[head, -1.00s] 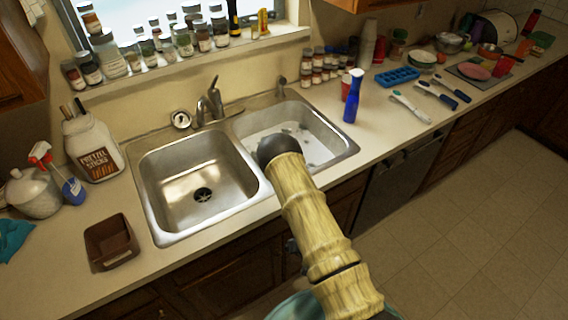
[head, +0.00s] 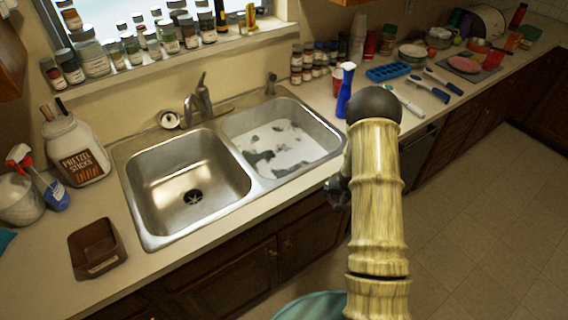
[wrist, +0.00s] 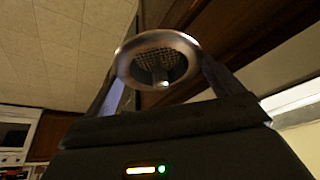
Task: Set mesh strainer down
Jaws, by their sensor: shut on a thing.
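The mesh strainer (wrist: 127,66) shows in the wrist view as a round, shiny metal rim around a dark mesh cup with a small central post. My gripper (wrist: 160,72) is shut on it, with one dark finger on each side of the rim. In the head view my arm hides the strainer and most of the gripper. My arm stands in front of the counter's edge, right of the sink. The counter (head: 215,225) has bare surface along its front and right of the sink.
The sink has an empty left basin (head: 160,170) and a right basin (head: 325,140) with whitish contents. A brown tray (head: 80,270) lies at left. A blue bottle (head: 344,95), blue ice tray (head: 388,72) and several utensils stand or lie at right. A faucet (head: 200,98) rises behind.

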